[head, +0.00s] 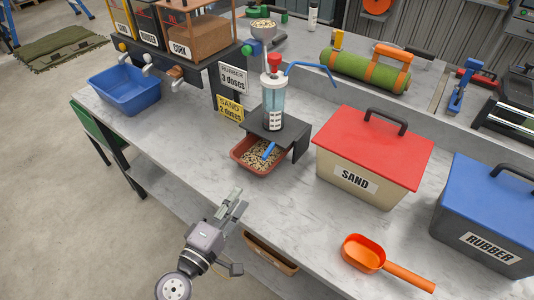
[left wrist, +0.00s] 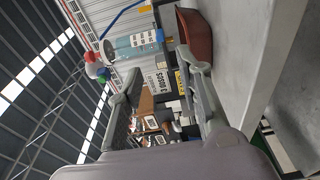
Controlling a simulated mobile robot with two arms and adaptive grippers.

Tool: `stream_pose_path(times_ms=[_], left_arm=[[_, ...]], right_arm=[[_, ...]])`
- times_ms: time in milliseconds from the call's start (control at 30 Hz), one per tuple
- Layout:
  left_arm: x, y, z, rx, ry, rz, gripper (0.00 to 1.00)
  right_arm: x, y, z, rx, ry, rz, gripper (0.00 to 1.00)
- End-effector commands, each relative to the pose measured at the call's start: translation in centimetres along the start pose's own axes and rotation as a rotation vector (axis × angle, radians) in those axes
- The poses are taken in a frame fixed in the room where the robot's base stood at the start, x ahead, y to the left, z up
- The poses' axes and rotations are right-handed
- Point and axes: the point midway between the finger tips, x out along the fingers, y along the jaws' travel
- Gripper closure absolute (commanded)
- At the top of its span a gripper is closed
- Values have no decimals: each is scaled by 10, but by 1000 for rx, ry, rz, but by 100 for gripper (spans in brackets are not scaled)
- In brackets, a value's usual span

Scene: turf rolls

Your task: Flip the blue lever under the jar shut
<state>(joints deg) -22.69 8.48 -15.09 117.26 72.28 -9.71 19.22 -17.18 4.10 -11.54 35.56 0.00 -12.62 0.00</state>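The clear jar (head: 272,100) stands upright on a dark stand (head: 293,137), with a red knob on top and a long blue arm (head: 312,70) at its upper right. The short blue lever (head: 269,149) pokes out below the jar, angled down over a red-brown tray (head: 246,166) of pale granules. My left gripper (head: 238,203) is in front of the tray near the table's front edge, apart from the lever. In the left wrist view its fingers (left wrist: 160,75) are spread and empty, with the jar (left wrist: 138,46) and tray (left wrist: 195,35) beyond. My right gripper is out of view.
A red-lidded SAND box (head: 370,150) and a blue-lidded RUBBER box (head: 488,210) stand to the right. An orange scoop (head: 365,253) lies in front of them. A blue bin (head: 125,90) and dispensers are at the left. Bare tabletop lies left of the tray.

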Motion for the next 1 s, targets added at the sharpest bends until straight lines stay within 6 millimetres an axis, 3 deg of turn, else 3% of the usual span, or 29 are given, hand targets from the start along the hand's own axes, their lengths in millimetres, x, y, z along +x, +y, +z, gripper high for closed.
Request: stream_pose_path(times_ms=[167, 700, 1000], left_arm=[[18, 3, -2, -14, 10, 5, 67], [132, 2, -2, -11, 6, 4, 67], [169, 0, -2, -10, 7, 2, 67]], right_arm=[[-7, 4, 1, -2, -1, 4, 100], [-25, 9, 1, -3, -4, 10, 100], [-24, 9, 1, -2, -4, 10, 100]])
